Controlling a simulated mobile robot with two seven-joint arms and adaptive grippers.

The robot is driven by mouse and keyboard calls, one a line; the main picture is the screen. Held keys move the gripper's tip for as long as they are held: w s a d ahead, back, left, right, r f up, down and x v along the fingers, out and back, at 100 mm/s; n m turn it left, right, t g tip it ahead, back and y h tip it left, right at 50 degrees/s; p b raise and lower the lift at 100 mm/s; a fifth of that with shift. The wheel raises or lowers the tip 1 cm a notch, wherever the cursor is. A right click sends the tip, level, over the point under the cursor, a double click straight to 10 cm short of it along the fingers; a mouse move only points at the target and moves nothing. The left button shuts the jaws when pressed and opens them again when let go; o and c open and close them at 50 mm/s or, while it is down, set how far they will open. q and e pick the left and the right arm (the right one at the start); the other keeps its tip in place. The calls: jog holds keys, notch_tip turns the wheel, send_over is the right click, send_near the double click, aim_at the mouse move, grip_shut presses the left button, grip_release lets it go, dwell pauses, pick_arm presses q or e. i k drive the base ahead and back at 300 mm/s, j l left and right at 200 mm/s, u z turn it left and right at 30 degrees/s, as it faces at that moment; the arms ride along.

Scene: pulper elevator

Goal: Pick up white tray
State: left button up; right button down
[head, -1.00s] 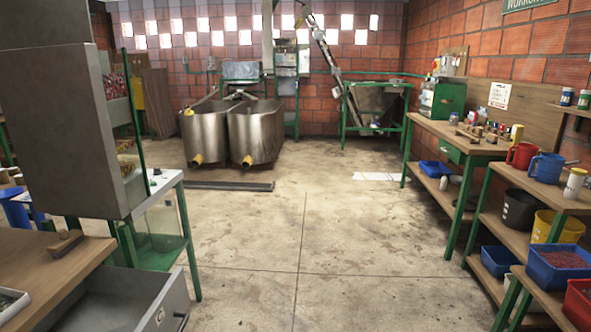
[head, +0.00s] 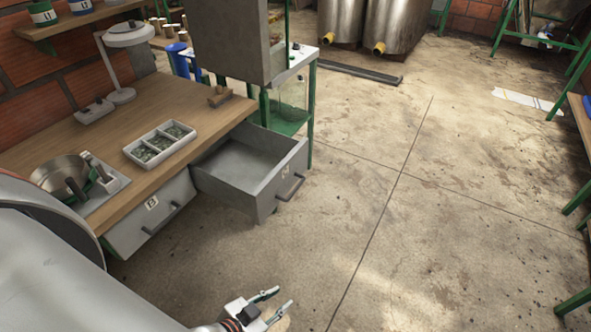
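The white tray (head: 137,144) lies on the wooden desk (head: 60,128) at the left, near the desk's front edge. It has three compartments, each holding small dark greenish pieces. My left gripper (head: 279,298) is at the bottom of the head view, over the floor, in front of the desk and well apart from the tray. Its two fingers are spread and nothing shows between them. My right gripper is not in view.
An open, empty-looking grey drawer (head: 245,195) juts out right of the tray. A closed drawer (head: 150,215) is beside it. A metal bowl on a scale (head: 62,175), a lamp (head: 125,38) and a small wooden block (head: 219,97) stand on the desk.

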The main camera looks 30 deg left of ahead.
aim_at(157, 145)
jog(key=u, duration=1.75)
jog(key=i+l, duration=0.2)
jog(key=l, duration=0.1)
